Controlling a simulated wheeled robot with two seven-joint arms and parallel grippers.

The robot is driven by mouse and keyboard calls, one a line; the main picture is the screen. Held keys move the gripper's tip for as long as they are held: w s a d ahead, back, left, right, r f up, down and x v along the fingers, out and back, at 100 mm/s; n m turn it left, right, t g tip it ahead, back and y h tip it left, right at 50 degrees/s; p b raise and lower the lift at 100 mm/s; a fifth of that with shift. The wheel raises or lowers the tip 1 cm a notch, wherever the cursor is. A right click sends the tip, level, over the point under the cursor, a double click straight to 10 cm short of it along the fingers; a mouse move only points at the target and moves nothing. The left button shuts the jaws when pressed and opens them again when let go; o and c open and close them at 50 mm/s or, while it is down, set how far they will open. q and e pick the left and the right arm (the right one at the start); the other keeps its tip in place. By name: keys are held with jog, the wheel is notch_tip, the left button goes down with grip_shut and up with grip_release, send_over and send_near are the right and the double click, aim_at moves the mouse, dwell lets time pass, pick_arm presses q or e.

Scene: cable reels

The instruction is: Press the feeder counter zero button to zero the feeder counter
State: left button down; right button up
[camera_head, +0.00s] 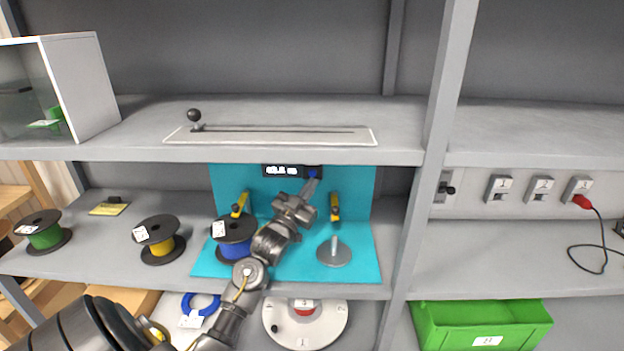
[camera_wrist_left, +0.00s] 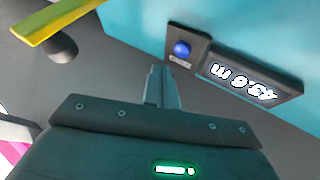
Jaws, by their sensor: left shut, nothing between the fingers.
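The feeder counter (camera_head: 284,171) is a dark box with a lit display on the turquoise back panel, just under the upper shelf. In the left wrist view the display (camera_wrist_left: 241,81) reads 43.6 m, upside down. The blue zero button (camera_wrist_left: 181,49) sits on the counter's dark housing beside the display; in the head view the button (camera_head: 313,174) is at its right end. My left gripper (camera_head: 312,184) is shut and empty, its tips just below the button. In the left wrist view its fingertips (camera_wrist_left: 160,72) point towards the button, apparently short of it. My right gripper is not in view.
A blue reel (camera_head: 235,238) and a bare metal disc (camera_head: 333,252) stand on the turquoise base. Yellow arms (camera_head: 335,207) flank the gripper. The upper shelf edge (camera_head: 200,155) runs close above. Green (camera_head: 44,232) and yellow (camera_head: 161,245) reels stand left.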

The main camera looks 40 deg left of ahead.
aim_at(312, 173)
pick_arm(q)
jog(key=shift+w+a, duration=0.55)
jog(key=shift+w, duration=0.2)
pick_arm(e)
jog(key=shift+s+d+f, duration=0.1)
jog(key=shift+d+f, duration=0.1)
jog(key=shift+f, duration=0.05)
pick_arm(q)
jog(key=shift+r, duration=0.1)
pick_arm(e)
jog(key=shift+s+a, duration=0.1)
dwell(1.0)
pick_arm(q)
jog(key=shift+a, duration=0.1)
jog(key=shift+w+a, duration=0.2)
jog(key=shift+w, duration=0.1)
